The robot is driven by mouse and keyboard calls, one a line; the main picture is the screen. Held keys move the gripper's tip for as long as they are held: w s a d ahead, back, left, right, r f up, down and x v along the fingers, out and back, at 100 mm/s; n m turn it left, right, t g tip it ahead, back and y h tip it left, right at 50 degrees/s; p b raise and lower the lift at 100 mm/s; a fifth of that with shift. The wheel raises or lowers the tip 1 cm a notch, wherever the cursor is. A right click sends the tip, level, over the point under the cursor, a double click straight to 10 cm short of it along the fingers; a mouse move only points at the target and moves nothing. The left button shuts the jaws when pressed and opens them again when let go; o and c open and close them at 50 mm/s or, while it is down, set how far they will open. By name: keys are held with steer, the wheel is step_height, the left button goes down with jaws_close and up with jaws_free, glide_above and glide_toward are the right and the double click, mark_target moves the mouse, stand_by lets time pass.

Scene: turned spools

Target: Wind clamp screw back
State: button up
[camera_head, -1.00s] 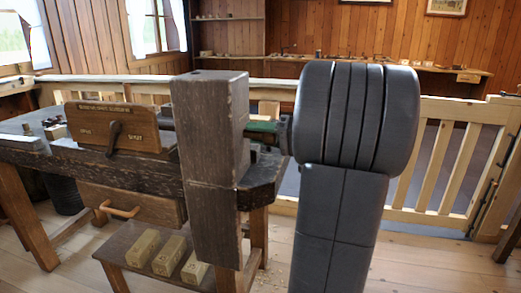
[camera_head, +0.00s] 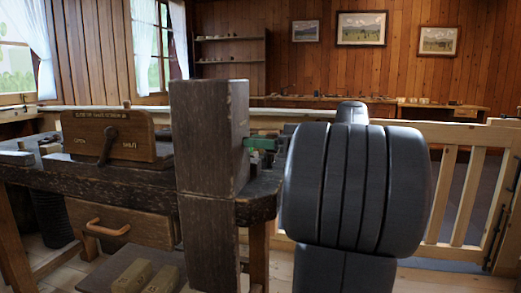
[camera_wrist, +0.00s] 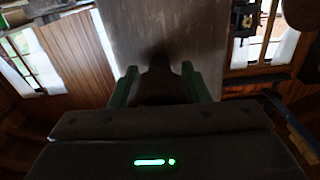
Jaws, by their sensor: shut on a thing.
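My gripper (camera_head: 262,143) is at the right side of a thick dark wooden post (camera_head: 208,150) in the head view, its green fingers pointing toward it. In the wrist view my gripper (camera_wrist: 161,85) has its two green fingers on either side of a dark, knob-like thing, which looks like the clamp screw (camera_wrist: 160,73). The gripper is shut on it. The post (camera_wrist: 160,28) stands straight ahead, and the dark thing sits against its face. The screw's thread is hidden, and in the head view the post and my arm cover most of this spot.
Left of the post is a dark workbench (camera_head: 60,172) with a lettered wooden panel (camera_head: 110,137) bearing a lever. Below are a drawer (camera_head: 125,222) and a shelf with wooden blocks (camera_head: 132,276). A pale wooden railing (camera_head: 462,195) stands behind my arm at right.

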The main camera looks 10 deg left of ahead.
steer(key=n, duration=0.5)
steer(key=shift+a, duration=0.1)
steer(key=shift+n, duration=0.3)
stand_by(0.4)
steer(key=o, duration=0.7)
steer(key=shift+o, duration=1.4)
steer(key=shift+a, duration=0.2)
steer(key=shift+d, duration=0.1)
steer(key=d+p, duration=0.3)
steer(key=d, duration=1)
steer(key=shift+s+d+p, duration=0.25)
steer(key=shift+d+p, duration=0.15)
steer(key=shift+a, duration=0.1)
